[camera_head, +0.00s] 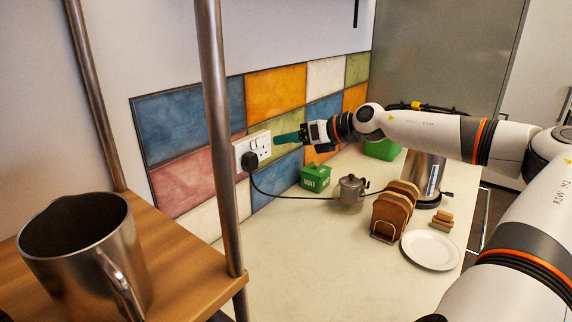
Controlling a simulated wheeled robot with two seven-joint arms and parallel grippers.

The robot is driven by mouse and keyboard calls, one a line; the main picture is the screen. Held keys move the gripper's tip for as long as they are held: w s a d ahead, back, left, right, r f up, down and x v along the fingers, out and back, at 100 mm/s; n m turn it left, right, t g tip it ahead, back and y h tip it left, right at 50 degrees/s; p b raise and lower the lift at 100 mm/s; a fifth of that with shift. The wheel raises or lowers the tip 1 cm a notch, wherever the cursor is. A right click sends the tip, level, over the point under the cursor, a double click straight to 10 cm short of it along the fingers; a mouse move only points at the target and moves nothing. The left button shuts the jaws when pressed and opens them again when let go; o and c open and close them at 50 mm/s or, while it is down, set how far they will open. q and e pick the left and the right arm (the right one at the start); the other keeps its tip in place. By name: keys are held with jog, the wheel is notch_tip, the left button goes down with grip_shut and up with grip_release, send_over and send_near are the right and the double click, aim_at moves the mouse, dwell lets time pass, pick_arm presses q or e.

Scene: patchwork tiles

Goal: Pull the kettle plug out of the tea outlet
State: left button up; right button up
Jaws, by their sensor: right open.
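A white double wall outlet (265,144) is set in the coloured tiles above the counter. A black plug (249,161) sits in its left socket. A black cable (290,196) runs from the plug along the counter, past a small teapot, toward a metal kettle (427,174) partly hidden behind my right arm. My right gripper (279,139) is open, with teal fingers pointing left toward the right side of the outlet. The fingers are to the right of the plug and somewhat higher, apart from it. My left gripper is out of view.
A green MINT tin (315,178), small metal teapot (351,190), toast rack (392,212), toast pieces (443,220) and white plate (431,250) stand on the counter. A wooden shelf (185,262) with metal posts and a jug (85,262) fills the left foreground. The counter's near part is clear.

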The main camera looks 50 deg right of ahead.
notch_tip(320, 180, down, 3)
jog(key=b, duration=0.2)
pick_arm(q)
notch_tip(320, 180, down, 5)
jog(key=b, duration=0.2)
pick_arm(e)
jog(key=p, duration=0.7)
send_near(254, 161)
jog(key=w, duration=0.4)
jog(key=w+f+p, duration=0.1)
jog(key=w+a+f+p, duration=0.1)
jog(key=w+f, duration=0.1)
jog(key=shift+w+a, duration=0.2)
jog(key=shift+w+a+f, duration=0.15)
jog(key=shift+w+f, duration=0.15)
jog(key=shift+w, duration=0.2)
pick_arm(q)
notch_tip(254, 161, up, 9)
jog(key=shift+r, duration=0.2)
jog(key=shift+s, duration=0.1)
pick_arm(e)
jog(key=shift+c, duration=0.6)
jog(key=c, duration=1.1)
jog(key=shift+o, duration=0.2)
